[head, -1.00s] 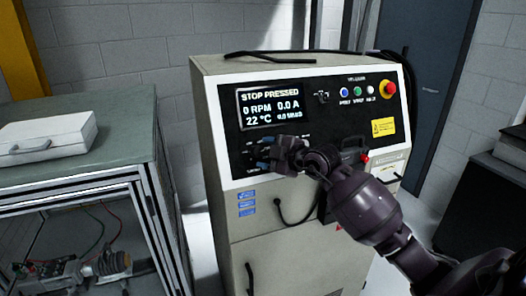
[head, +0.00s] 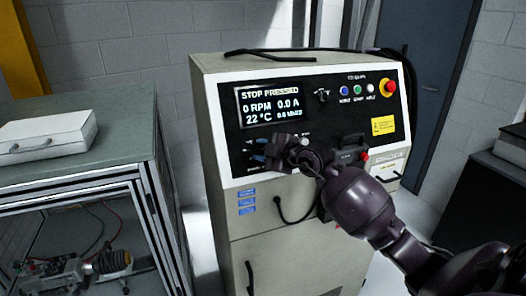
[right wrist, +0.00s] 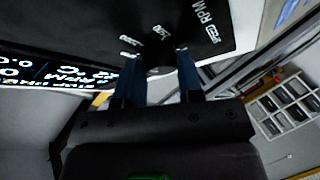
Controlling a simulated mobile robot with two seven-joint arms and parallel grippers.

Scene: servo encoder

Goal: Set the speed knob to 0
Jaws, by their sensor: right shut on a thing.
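The speed knob (right wrist: 160,62) is a dark round knob on the black panel, between my fingers in the right wrist view. White numbers and an RPM label are printed around it; its pointer is too dark to read. My right gripper (right wrist: 159,78) has one blue finger on each side of the knob and is shut on it. In the head view my right gripper (head: 266,151) is at the panel's lower left and hides the knob. The display (head: 268,105) reads STOP PRESSED, 0 RPM, 0.0 A and 22 °C. My left gripper is not in view.
The panel sits on a beige cabinet (head: 285,243). A red stop button (head: 388,87) and several small buttons are at its upper right. A black cable hangs below the panel. A bench (head: 110,165) with a white case (head: 45,137) stands at left.

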